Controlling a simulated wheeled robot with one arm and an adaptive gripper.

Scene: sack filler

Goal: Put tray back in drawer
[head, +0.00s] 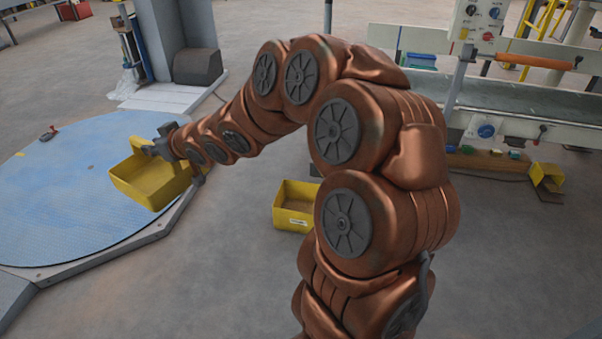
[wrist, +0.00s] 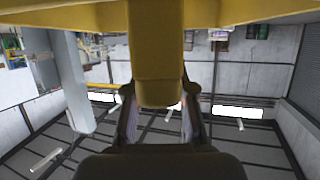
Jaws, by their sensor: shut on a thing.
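A yellow open-topped tray (head: 150,182) hangs in my gripper (head: 152,148) at the left of the head view, above the blue round platform. In the wrist view the yellow tray (wrist: 65,18) spans the top of the picture. Its projecting yellow part (wrist: 156,50) lies between the two fingers of my gripper (wrist: 160,105), which are shut on it. A second yellow open box (head: 294,206) with a small white label stands on the floor, partly hidden behind my arm. I cannot make out a drawer in either view.
The round blue platform (head: 70,190) with a grey rim covers the left floor. A grey column (head: 158,40) stands behind it. A conveyor machine (head: 500,98) with a control box is at the back right. A yellow bracket (head: 547,178) stands at the right. The front right floor is clear.

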